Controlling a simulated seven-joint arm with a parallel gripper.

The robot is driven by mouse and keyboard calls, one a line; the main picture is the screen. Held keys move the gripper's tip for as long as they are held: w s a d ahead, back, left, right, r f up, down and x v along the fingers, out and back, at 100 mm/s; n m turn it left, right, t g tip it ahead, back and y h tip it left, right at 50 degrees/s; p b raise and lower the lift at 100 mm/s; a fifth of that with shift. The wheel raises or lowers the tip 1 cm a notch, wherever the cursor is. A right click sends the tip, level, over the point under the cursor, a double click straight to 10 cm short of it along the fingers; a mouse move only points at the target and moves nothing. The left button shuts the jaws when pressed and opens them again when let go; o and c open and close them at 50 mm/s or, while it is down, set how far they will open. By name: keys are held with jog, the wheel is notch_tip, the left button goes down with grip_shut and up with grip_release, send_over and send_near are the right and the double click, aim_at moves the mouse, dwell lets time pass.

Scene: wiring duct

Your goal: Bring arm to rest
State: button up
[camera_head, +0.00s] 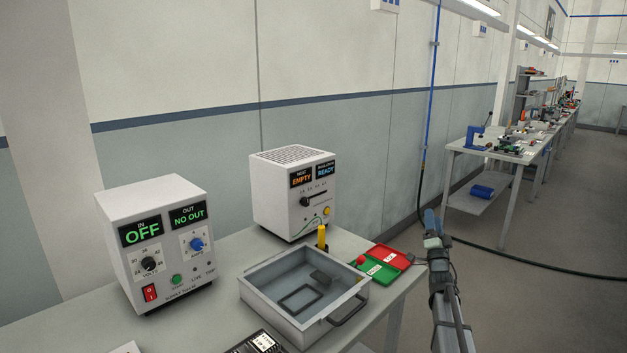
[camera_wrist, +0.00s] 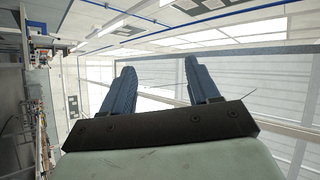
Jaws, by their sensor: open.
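My gripper (camera_head: 432,221) is raised to the right of the bench, pointing up, with nothing near it. In the wrist view my gripper (camera_wrist: 158,85) shows two blue fingers spread apart, with only the ceiling and walls behind them. It is open and empty. My arm rises from the bottom edge in the head view, to the right of the bench's right edge.
The bench (camera_head: 225,322) holds a white power unit (camera_head: 160,245) reading OFF, a second white unit (camera_head: 292,192) reading EMPTY and READY, a grey metal tray (camera_head: 262,296), and red and green trays (camera_head: 388,257). A hose and a far workbench (camera_head: 500,150) lie beyond. Open floor is at right.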

jog(key=s+d+f+n+g+y, duration=0.1)
jog(key=s+d+f+n, duration=0.3)
jog(key=s+d+f, duration=0.95)
jog(key=s+a+f+g+h, duration=0.1)
jog(key=s+a+f+g, duration=0.35)
jog(key=f, duration=0.75)
jog(key=s+a+f+g, duration=0.3)
jog(key=a+f+g, duration=0.25)
jog(key=f, duration=0.65)
jog(key=s+a+f+g+h, duration=0.1)
jog(key=s+a+f+g, duration=0.35)
jog(key=f, duration=0.75)
jog(key=s+a+f+n+g+y, duration=0.1)
jog(key=s+a+f+g, duration=0.25)
jog(key=s, duration=0.25)
jog(key=s+a+f+n+g, duration=0.1)
jog(key=s+a+f+g, duration=0.1)
jog(key=s+a+f, duration=0.4)
jog(key=s+a+f+n+g+y, duration=0.1)
jog(key=s+a+f+g, duration=0.15)
jog(key=s, duration=0.45)
jog(key=s+a+n+g, duration=0.2)
jog(key=s+a+g, duration=0.2)
jog(key=s, duration=0.8)
jog(key=s+a+n+g+y, duration=0.1)
jog(key=s+a+g, duration=0.3)
jog(key=s, duration=0.8)
jog(key=shift+a+r+n+y, duration=0.3)
jog(key=shift+a+n, duration=0.4)
jog(key=shift+n, duration=0.1)
